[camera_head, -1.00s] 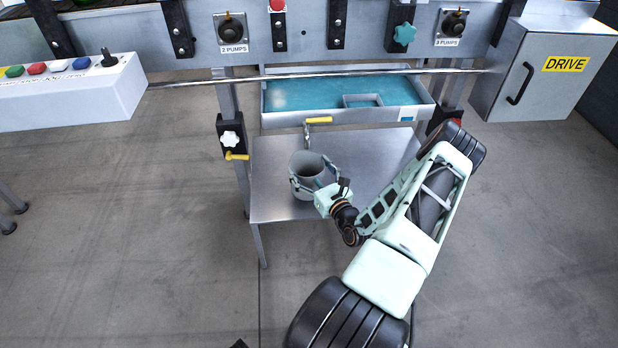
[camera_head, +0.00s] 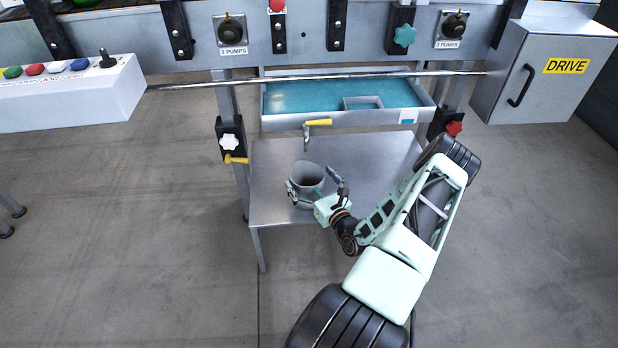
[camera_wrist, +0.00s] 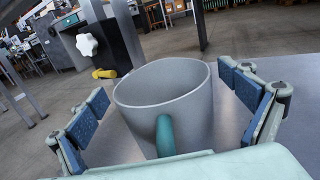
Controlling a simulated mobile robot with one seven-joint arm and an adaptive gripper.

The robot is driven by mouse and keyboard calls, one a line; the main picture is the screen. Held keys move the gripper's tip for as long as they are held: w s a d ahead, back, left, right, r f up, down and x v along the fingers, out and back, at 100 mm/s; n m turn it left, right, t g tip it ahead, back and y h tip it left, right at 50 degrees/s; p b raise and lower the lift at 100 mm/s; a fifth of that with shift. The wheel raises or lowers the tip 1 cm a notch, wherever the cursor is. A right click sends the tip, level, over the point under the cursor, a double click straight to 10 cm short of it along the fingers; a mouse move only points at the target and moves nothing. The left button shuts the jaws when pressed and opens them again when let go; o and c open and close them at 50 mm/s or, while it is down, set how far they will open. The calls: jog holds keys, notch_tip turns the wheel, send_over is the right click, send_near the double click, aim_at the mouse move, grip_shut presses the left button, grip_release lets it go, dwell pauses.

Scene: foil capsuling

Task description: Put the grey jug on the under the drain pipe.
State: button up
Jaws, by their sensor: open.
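The grey jug (camera_head: 307,172) stands upright on a low metal table (camera_head: 275,207). It shows below the drain pipe (camera_head: 306,141), which has a yellow lever handle (camera_head: 318,122). I cannot tell whether the jug's mouth is exactly under the outlet. My gripper (camera_head: 315,184) is open, with one finger on each side of the jug. In the wrist view the jug (camera_wrist: 165,95) is between the spread fingers with blue pads, and small gaps show at both sides. Its teal handle (camera_wrist: 164,136) faces my gripper, and its lower part is hidden.
A tray with blue-green liquid (camera_head: 300,97) hangs above the table's back. A leg with a white star knob (camera_head: 229,142) and yellow lever is left, and a red knob (camera_head: 454,128) is right. The table is clear right of the jug. A metal rail (camera_head: 350,75) crosses above.

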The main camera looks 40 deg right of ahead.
jog(key=s+a+p, duration=0.2)
jog(key=s+p, duration=0.1)
jog(key=s, duration=0.9)
jog(key=shift+r, duration=0.15)
jog(key=shift+w, duration=0.1)
